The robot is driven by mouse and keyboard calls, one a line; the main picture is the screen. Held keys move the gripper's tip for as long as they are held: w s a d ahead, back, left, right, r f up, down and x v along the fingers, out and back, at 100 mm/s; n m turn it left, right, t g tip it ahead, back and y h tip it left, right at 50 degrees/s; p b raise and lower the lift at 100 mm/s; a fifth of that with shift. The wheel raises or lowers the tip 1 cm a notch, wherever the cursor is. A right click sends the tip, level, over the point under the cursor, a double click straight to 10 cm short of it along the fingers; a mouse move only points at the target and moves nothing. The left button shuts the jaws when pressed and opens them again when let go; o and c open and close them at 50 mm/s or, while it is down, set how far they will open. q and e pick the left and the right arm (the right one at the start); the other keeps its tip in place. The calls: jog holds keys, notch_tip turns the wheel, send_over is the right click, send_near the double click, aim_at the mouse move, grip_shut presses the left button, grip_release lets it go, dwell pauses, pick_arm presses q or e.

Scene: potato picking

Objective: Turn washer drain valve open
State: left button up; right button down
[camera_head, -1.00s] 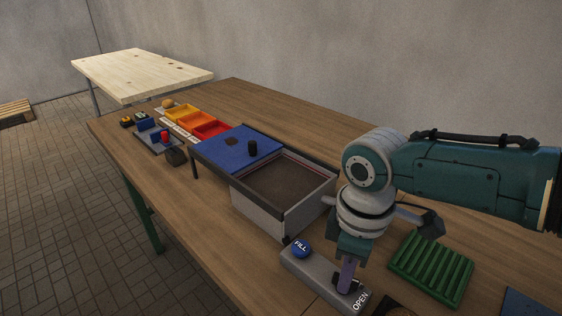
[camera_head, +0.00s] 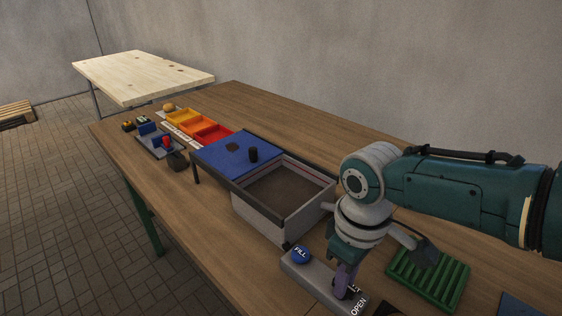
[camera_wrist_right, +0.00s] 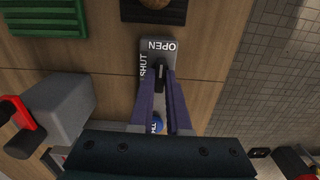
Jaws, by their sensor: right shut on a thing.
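The drain valve's dark handle (camera_wrist_right: 160,78) stands on a grey panel (camera_head: 303,269) with OPEN and SHUT labels. In the right wrist view the handle lies roughly along the panel, its end toward the OPEN label (camera_wrist_right: 162,46); the SHUT label (camera_wrist_right: 143,66) is at its left. My right gripper (camera_head: 344,287) points down at the panel, its purple fingers closed on the handle; their tips also show in the right wrist view (camera_wrist_right: 160,80). The fingers partly hide the handle in the head view. The grey washer box (camera_head: 262,218) is behind the panel. My left gripper is out of view.
A blue FILL button (camera_head: 301,255) is on the same panel. A green ribbed rack (camera_head: 428,279) lies right of my gripper. A blue-topped stand (camera_head: 222,158) and coloured trays (camera_head: 212,132) are farther back. The back of the table (camera_head: 275,115) has bare room.

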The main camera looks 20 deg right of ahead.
jog(key=c, duration=0.9)
grip_release()
notch_tip(320, 180, up, 10)
jog(key=p, duration=0.3)
jog(key=shift+p, duration=0.4)
